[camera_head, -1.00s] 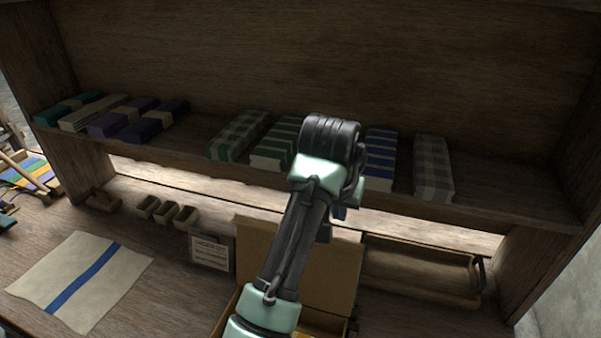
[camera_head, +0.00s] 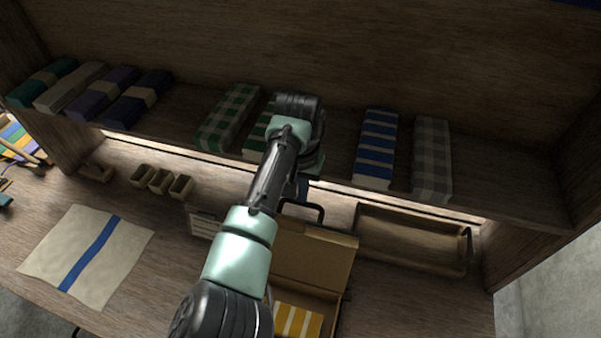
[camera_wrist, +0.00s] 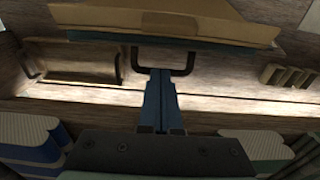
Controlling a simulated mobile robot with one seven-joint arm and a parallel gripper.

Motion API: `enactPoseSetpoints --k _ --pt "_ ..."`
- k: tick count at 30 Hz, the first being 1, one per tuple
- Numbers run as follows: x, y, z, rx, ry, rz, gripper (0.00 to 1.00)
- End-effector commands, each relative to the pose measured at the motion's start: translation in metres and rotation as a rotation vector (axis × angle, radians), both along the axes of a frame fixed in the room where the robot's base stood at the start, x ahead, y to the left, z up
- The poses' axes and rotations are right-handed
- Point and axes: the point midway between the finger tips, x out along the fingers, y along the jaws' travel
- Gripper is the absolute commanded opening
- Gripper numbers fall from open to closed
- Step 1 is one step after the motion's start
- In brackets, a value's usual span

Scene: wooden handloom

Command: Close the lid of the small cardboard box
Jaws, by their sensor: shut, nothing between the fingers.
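The small cardboard box stands on the worktop, with its lid (camera_head: 322,260) standing open at the back. A yellow-and-white striped cloth (camera_head: 297,320) lies in the box; my arm covers the box's left side. A dark loop handle (camera_head: 304,208) shows at the lid's top edge, and also in the wrist view (camera_wrist: 190,62). There the lid (camera_wrist: 165,18) fills the top of the picture. My gripper (camera_wrist: 160,73) has its blue fingers together and empty, tips at or just short of the loop; I cannot tell if they touch. In the head view it is mostly hidden behind my arm.
A shelf (camera_head: 190,120) with folded cloths overhangs the back of the worktop. A wooden tray (camera_head: 412,240) stands right of the box. Small bins (camera_head: 160,180) and a card sign (camera_head: 203,224) stand left. A cream cloth with a blue stripe (camera_head: 88,255) lies at left.

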Motion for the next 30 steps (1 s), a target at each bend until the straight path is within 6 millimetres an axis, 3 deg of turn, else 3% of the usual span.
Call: enactPoseSetpoints --k 5,18,30 --pt "0.001 -0.001 -0.029 0.001 0.004 0.000 0.00" --pt "-0.033 0.011 -0.015 0.000 0.000 -0.001 0.00" --pt "-0.035 0.011 -0.017 0.000 0.000 -0.001 0.00"
